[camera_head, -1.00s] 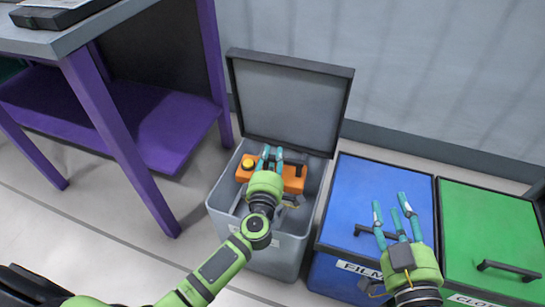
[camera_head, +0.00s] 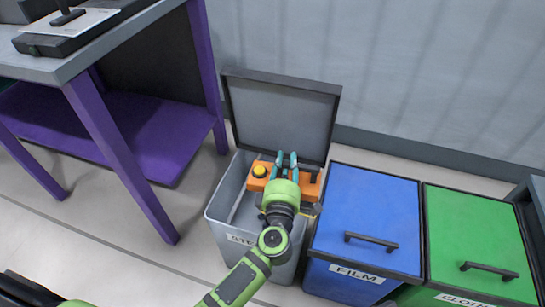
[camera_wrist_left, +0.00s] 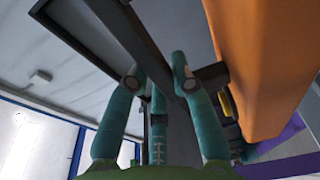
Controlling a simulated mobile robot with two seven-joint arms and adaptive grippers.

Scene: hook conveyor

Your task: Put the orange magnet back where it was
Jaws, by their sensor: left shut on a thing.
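The orange magnet (camera_head: 309,189) is a bar with a yellow button, inside the open grey bin (camera_head: 213,214) near its back wall. My left gripper (camera_head: 287,158) reaches over the bin from the front, with its teal fingers at the middle of the magnet. In the left wrist view, the fingers (camera_wrist_left: 160,95) are around a dark bar beside the magnet's orange body (camera_wrist_left: 265,60). The gripper is shut on the magnet. The palm hides part of the bin's inside, and I cannot tell whether the magnet touches the bin. My right gripper is out of view.
The grey bin's lid (camera_head: 280,115) stands open at the back. A closed blue FILM bin (camera_head: 365,210) and a closed green bin (camera_head: 470,235) stand to the right. A table with purple legs (camera_head: 125,165) stands left, with a dark device (camera_head: 65,40) on top.

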